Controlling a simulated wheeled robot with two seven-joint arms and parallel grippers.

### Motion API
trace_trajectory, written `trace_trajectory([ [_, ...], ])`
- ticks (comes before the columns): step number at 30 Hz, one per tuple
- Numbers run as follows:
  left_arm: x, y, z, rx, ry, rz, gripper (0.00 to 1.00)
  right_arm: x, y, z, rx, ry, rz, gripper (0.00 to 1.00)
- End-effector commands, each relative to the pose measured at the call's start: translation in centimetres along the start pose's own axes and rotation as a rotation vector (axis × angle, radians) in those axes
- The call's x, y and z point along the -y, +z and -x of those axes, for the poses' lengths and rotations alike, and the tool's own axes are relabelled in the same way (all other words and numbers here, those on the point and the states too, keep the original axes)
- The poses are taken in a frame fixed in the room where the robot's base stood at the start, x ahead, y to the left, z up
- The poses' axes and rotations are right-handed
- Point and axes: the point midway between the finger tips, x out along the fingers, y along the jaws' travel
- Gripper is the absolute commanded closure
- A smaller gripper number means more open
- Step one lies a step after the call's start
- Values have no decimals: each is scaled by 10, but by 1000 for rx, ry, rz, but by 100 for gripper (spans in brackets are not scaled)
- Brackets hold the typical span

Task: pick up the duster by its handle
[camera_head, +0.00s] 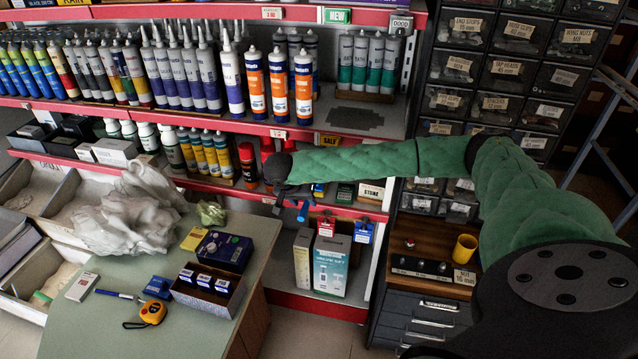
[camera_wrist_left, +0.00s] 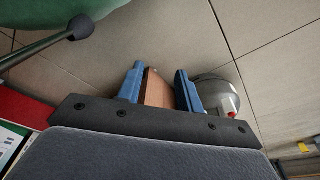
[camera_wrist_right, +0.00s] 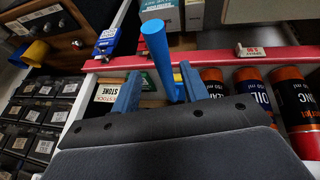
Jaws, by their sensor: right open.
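The duster's blue handle (camera_wrist_right: 156,48) shows in the right wrist view, sticking up toward the camera at the shelf edge. My right gripper (camera_wrist_right: 160,92) is open, with its blue fingers apart on either side of the handle's lower part. The handle lies nearer the right-hand finger; I cannot tell whether it touches. The duster's head is hidden. In the head view my right gripper (camera_head: 292,208) is in front of the lower shelf, and the duster is not clear there. My left gripper (camera_wrist_left: 160,88) is open over the floor, with a brown block seen between its fingers.
Red-edged shelves (camera_head: 345,209) hold cartridges and cans close by. Orange-topped cans (camera_wrist_right: 212,90) stand right of the gripper in the right wrist view. A green table (camera_head: 90,325) carries boxes and a tape measure (camera_head: 152,312). Drawers (camera_head: 430,325) stand at right.

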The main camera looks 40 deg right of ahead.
Motion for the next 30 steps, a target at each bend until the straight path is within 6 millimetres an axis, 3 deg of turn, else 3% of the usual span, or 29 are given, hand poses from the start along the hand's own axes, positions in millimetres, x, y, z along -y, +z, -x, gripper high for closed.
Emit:
trace_trajectory([
  [15,10,55,-21,3,-10,-11,64,4,-1,-40,1,1,0,55],
  [24,10,59,-23,5,-10,-11,64,4,-1,-45,1,0,0,55],
  [25,10,59,-23,5,-10,-11,64,4,-1,-45,1,0,0,57],
  [30,10,59,-23,5,-10,-11,64,4,-1,-45,1,0,0,91],
])
